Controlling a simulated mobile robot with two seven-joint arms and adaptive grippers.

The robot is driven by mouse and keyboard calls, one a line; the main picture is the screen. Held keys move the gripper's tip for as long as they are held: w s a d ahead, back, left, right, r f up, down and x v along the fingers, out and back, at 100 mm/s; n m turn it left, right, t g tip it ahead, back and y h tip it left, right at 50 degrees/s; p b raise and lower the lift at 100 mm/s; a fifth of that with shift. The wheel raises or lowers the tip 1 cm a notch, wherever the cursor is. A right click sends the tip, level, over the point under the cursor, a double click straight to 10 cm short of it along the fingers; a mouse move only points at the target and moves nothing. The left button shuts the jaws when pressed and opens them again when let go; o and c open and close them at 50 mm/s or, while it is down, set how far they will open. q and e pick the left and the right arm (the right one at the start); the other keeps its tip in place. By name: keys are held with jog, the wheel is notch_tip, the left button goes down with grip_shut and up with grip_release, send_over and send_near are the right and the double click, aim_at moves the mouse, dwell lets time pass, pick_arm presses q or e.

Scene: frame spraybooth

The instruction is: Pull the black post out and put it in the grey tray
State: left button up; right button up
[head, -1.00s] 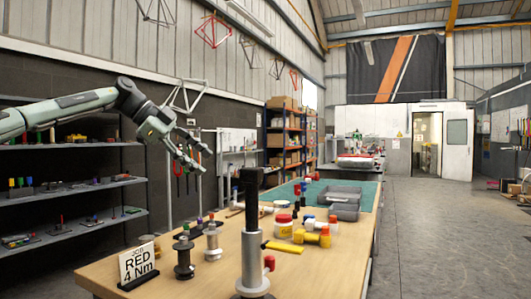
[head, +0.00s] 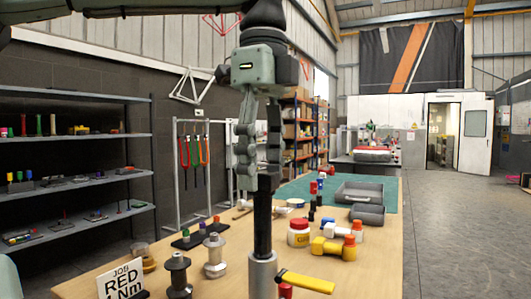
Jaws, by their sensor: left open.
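The black post (head: 263,228) stands upright in a grey metal tube (head: 263,277) near the front of the wooden bench. My left gripper (head: 260,180) points down over the post's top, its open fingers at the top end. My right gripper is not in view.
A yellow lever (head: 306,282) sticks out right of the tube. A white-and-red jar (head: 298,233) and yellow fittings (head: 334,248) stand between post and trays. Metal spools (head: 178,275) and a job sign (head: 122,280) are left. The bench's right front is clear.

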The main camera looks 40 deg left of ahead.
aim_at(263, 208)
pick_arm(q)
notch_tip(263, 208, down, 6)
jog(key=shift+f, duration=0.1)
dwell(0.4)
grip_shut()
jog(key=c, duration=0.7)
grip_release()
jog(key=shift+c, duration=0.2)
grip_shut()
jog(key=shift+r, duration=4.6)
